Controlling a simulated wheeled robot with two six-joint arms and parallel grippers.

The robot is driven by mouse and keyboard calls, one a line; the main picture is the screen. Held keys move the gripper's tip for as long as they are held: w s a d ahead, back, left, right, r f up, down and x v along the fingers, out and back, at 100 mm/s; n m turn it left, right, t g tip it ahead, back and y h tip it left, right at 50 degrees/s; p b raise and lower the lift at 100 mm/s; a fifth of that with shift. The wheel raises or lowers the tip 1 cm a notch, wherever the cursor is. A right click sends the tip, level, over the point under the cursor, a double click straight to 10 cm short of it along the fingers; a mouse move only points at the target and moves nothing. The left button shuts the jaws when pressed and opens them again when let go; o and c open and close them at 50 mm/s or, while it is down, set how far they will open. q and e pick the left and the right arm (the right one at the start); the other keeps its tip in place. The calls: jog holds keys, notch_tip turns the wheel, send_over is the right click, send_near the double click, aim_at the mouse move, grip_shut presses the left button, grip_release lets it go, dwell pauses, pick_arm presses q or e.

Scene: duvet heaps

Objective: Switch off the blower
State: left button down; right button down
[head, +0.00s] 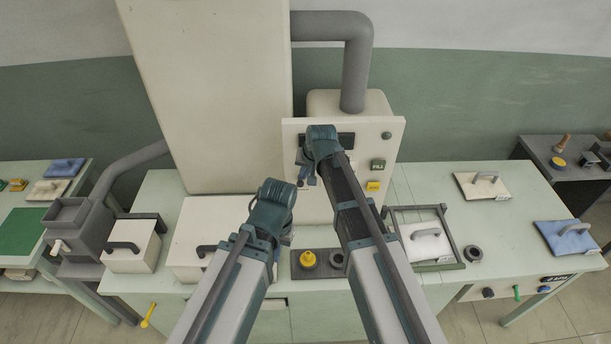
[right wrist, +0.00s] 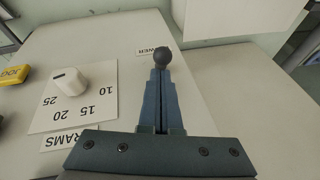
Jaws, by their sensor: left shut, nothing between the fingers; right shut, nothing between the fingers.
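A cream control panel (head: 345,140) stands on the bench in front of a rounded cream housing with a grey pipe. In the right wrist view a dark ball-ended switch (right wrist: 163,57) sits on the panel beside a partly hidden label (right wrist: 148,51) ending in "WER". My right gripper (right wrist: 161,78) is shut and empty, its tips right at the ball; I cannot tell whether they touch. In the head view my right gripper (head: 306,178) is at the panel's left part, hiding the switch. My left gripper (head: 284,238) is lower, over the bench, shut and empty.
A white dial (right wrist: 67,83) with gram numbers and a yellow JOG button (right wrist: 14,75) are left of the switch. A yellow knob (head: 308,258) and a framed tray (head: 452,225) are on the bench.

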pick_arm(q)
jog(key=shift+f, duration=0.15)
pick_arm(e)
jog(key=shift+s, duration=0.1)
pick_arm(q)
jog(key=shift+f+b, duration=0.25)
jog(key=shift+b, duration=0.1)
pick_arm(e)
jog(key=shift+s+f+t, duration=0.1)
jog(key=shift+f+t, duration=0.05)
jog(key=shift+t, duration=0.25)
